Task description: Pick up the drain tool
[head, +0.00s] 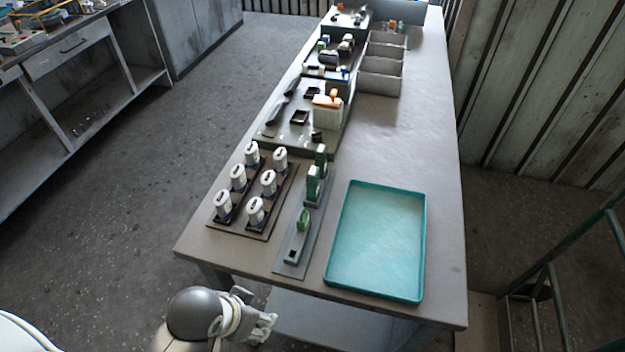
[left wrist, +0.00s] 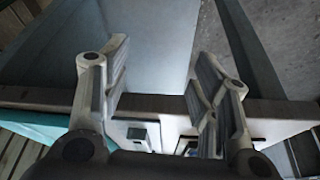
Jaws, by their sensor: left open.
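No thing in view can be told for sure as the drain tool. Several small green and grey pieces, one of them a green-topped piece (head: 303,222), stand in a row on a narrow grey plate (head: 283,262) near the table's front edge. My left gripper (head: 256,311) is open and empty, in front of the table's near edge and apart from these pieces. In the left wrist view its two spread fingers (left wrist: 158,85) have the table edge behind them, with nothing between them. My right gripper is not in view.
A teal tray (head: 422,240), empty, lies right of the narrow plate. A dark board (head: 243,232) with several white, dark-topped cylinders is to its left. Farther back are a plate of mixed parts (head: 272,130) and grey bins (head: 381,85). The table's right side (head: 425,135) is clear.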

